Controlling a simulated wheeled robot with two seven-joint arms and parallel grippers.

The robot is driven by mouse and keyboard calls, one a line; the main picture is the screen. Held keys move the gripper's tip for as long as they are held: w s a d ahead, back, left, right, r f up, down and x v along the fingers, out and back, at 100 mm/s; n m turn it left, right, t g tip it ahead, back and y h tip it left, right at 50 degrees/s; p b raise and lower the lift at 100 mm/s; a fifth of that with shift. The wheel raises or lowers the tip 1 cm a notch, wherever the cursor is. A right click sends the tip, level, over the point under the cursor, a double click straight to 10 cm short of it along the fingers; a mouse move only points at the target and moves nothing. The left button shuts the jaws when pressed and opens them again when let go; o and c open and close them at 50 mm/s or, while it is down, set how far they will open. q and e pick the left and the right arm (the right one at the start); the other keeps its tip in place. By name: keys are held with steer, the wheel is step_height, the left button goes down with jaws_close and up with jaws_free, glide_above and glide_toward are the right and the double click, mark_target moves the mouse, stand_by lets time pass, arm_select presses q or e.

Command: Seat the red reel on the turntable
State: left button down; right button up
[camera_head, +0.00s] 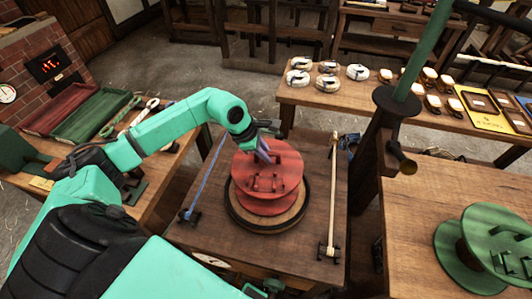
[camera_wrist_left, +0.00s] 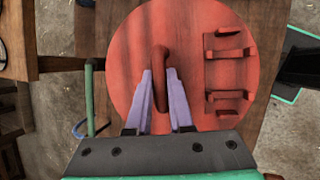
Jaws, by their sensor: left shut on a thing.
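The red reel (camera_head: 268,172) stands roughly upright over the round wooden turntable (camera_head: 265,221), which has a dark rim. I cannot tell whether the lower flange rests on the turntable or hangs slightly above it. My left gripper (camera_head: 263,153) comes down on the far side of the reel's top. In the left wrist view, its two purple fingers (camera_wrist_left: 160,78) are shut on the red upright handle (camera_wrist_left: 161,52) of the reel's top disc (camera_wrist_left: 195,90). The turntable's centre is hidden under the reel. My right gripper is in no view.
A blue rod (camera_head: 207,170) and a pale rod (camera_head: 334,190) flank the turntable on its table. A green reel (camera_head: 490,245) sits on the right-hand table. A dark post (camera_head: 385,140) stands between the tables. White coils (camera_head: 328,83) lie on the back bench.

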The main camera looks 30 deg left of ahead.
arm_select(q)
steer(key=shift+f+b, duration=0.2)
steer(key=shift+b, duration=0.1)
steer(key=c, duration=0.7)
jaws_free()
steer(key=shift+r+p, duration=1.9)
steer(key=shift+r, duration=1.6)
